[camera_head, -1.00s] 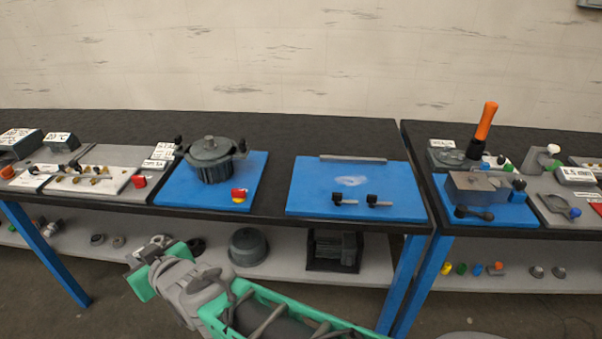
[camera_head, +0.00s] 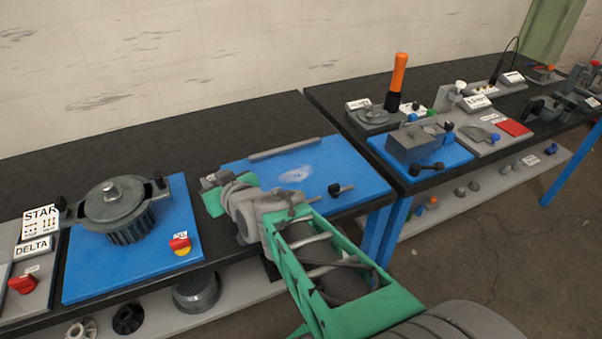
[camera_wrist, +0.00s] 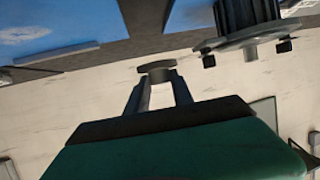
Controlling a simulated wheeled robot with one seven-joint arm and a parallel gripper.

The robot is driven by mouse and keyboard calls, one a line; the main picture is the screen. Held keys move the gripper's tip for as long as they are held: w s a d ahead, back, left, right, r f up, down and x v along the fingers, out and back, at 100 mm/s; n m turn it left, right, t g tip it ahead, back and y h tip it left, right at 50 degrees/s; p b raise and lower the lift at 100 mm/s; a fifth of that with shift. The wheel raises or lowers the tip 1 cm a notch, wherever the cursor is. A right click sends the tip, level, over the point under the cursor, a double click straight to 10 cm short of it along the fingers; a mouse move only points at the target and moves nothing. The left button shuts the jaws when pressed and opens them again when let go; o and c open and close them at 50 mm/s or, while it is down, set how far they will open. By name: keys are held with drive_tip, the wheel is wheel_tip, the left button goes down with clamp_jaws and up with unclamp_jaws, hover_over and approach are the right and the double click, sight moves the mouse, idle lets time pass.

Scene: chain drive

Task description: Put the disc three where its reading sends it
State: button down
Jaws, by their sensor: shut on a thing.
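My gripper (camera_wrist: 157,78) is shut on a small dark grey disc (camera_wrist: 157,65) in the wrist view, held at the fingertips. No number or marking on the disc can be read, so I cannot tell which disc it is. The disc cannot be told apart from the fingers there. Farther right stand a grey block fixture on a blue mat (camera_head: 458,164), a gauge-like stand with a white label (camera_head: 478,103) and a red plate (camera_head: 514,127).
A finned grey motor housing (camera_head: 112,202) stands left on another blue mat (camera_head: 82,287), near a red-and-yellow switch (camera_head: 180,243). A black-handled bolt (camera_head: 341,189) lies on the middle mat. An orange-handled tool (camera_head: 399,75) stands upright at the right. A gap separates the two benches.

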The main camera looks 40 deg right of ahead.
drive_tip(key=s+d+m+h+b, duration=0.2)
drive_tip(key=d, duration=1.5)
drive_tip(key=s+d+b, duration=0.2)
drive_tip(key=s+d, duration=0.8)
drive_tip(key=d, duration=0.3)
drive_tip(key=p, duration=0.3)
hover_over(299, 176)
drive_tip(key=shift+g+h, duration=0.3)
drive_tip(key=shift+h, duration=0.1)
wheel_tip(299, 176, down, 10)
drive_tip(key=shift+w+a+r, duration=0.15)
drive_tip(key=shift+f, duration=1.4)
drive_tip(key=shift+f, duration=0.2)
drive_tip(key=c, duration=1.1)
unclamp_jaws()
